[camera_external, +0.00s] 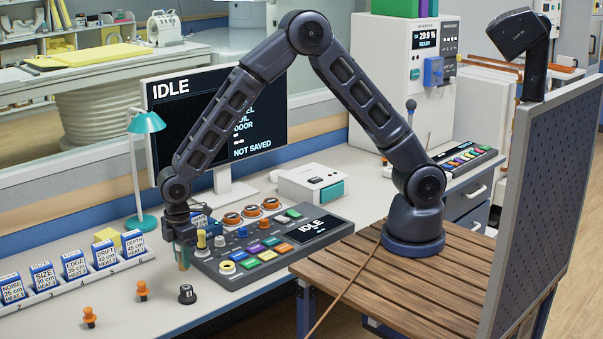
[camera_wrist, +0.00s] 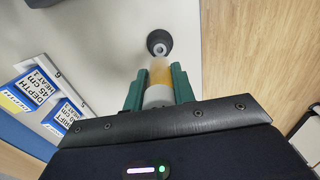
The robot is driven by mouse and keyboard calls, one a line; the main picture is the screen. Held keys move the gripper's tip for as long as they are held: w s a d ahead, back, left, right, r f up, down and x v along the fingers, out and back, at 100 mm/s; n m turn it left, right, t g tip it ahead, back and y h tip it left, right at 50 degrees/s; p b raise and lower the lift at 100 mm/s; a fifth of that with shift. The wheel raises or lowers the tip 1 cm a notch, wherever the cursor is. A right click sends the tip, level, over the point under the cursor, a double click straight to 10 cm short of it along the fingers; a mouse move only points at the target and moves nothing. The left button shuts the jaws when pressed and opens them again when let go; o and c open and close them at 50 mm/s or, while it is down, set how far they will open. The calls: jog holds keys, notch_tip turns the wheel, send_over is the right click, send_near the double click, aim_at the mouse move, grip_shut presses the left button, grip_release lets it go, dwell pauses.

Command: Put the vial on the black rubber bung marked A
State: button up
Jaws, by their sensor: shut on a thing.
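My gripper (camera_external: 182,250) hangs over the front of the bench, just left of the control panel. In the wrist view its green fingers (camera_wrist: 157,88) are shut on the vial (camera_wrist: 161,73), which has amber contents and a pale grey end towards the wrist. The vial is mostly hidden by the fingers in the external view. The black bung (camera_external: 187,294) stands on the bench below the gripper, slightly right of it and nearer the camera. In the wrist view the bung (camera_wrist: 160,43) shows just beyond the vial's far end. No letter is legible on it.
Two orange bungs (camera_external: 142,290) (camera_external: 90,317) stand left of the black one. A numbered rack of labelled boxes (camera_external: 74,265) lies further left. The control panel (camera_external: 235,282), with knobs and buttons, is close right of the gripper. A teal lamp (camera_external: 146,122) stands behind.

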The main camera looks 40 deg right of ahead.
jog(key=shift+f, duration=2.75)
jog(key=shift+f, duration=0.1)
jog(key=o, duration=1)
notch_tip(320, 180, up, 12)
jog(key=shift+r, duration=0.15)
